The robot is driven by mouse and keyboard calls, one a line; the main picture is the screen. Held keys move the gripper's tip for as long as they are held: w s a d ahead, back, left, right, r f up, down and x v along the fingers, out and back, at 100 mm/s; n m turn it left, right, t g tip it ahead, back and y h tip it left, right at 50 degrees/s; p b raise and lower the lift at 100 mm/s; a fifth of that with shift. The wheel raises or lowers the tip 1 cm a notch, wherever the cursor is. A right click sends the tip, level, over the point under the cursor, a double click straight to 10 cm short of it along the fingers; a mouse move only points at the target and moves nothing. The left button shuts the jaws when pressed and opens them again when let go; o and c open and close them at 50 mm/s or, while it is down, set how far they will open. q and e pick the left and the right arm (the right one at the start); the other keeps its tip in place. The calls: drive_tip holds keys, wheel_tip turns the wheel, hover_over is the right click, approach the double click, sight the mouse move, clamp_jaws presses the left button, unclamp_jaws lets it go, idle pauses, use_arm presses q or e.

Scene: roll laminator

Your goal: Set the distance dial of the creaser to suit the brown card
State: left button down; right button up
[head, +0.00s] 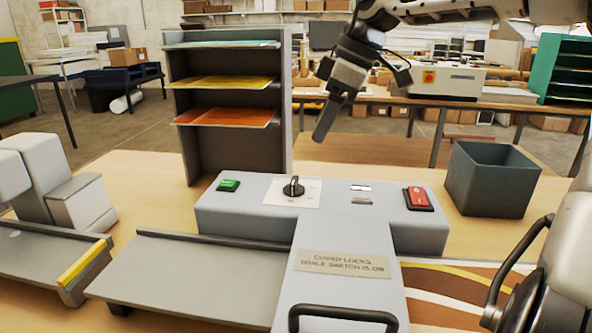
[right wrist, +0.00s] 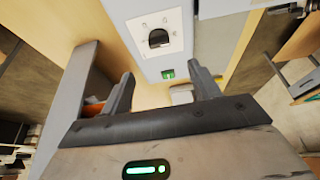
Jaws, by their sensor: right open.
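A grey machine (head: 235,212) stands on the wooden table. On its top a black dial (head: 293,187) sits on a white plate with small marks I cannot read. The dial also shows in the right wrist view (right wrist: 158,39), beyond my fingers. My right gripper (head: 325,122) hangs above and behind the machine, clear of the dial. In the right wrist view its two fingers (right wrist: 161,72) are apart with nothing between them. My left gripper is not in view. I cannot pick out a brown card for certain; a brown striped surface (head: 468,284) lies right of the machine.
A green switch (head: 228,185) and a red switch (head: 418,198) flank the dial. A labelled cover with a black handle (head: 342,312) is in front. A rack (head: 227,140) with coloured sheets stands behind left, a dark bin (head: 490,185) at right, another grey machine (head: 85,205) at left.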

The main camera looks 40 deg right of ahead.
sight(295, 180)
drive_tip(key=p+x, duration=0.1)
drive_tip(key=x, duration=1)
drive_tip(key=shift+w+a+f, duration=0.1)
drive_tip(key=shift+w+f, duration=0.05)
drive_tip(key=shift+f, duration=0.25)
drive_tip(key=c, duration=1)
